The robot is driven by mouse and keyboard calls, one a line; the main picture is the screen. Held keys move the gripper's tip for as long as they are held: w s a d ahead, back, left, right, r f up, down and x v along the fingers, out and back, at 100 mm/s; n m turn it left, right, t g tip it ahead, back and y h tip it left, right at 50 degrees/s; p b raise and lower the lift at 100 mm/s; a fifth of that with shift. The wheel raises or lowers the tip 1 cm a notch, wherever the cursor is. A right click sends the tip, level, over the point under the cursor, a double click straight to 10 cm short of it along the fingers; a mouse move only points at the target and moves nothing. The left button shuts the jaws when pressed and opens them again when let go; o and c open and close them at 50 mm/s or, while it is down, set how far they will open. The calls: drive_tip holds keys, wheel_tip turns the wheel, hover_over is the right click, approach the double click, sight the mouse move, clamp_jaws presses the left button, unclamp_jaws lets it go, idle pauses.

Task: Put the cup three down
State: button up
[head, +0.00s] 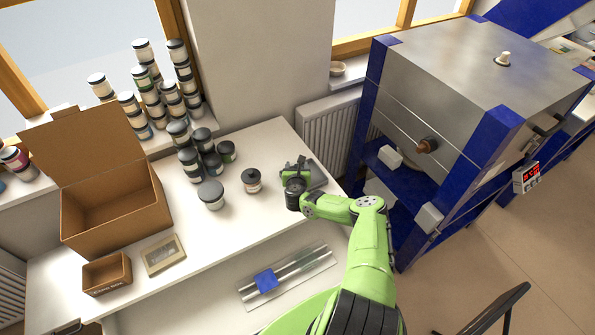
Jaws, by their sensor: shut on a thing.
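My gripper (297,170) is at the right part of the white table, seen from above and behind. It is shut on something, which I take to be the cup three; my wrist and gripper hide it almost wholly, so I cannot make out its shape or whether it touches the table. A small dark-lidded jar (252,181) stands upright just left of my gripper, apart from it. A wider grey-lidded jar (211,196) stands farther left.
Several dark-lidded jars (190,163) cluster behind on the table (225,230); more are stacked on the windowsill. An open cardboard box (115,222), a small box (107,274) and a framed tile (164,254) lie left. A steel-and-blue kiln (465,85) stands right. The table's front middle is clear.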

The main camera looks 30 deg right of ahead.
drive_tip(key=shift+f, duration=0.6)
drive_tip(key=shift+s+a+r, duration=0.1)
drive_tip(key=shift+r, duration=0.1)
drive_tip(key=shift+f, duration=0.25)
drive_tip(key=o, duration=1.1)
drive_tip(key=shift+c, duration=0.2)
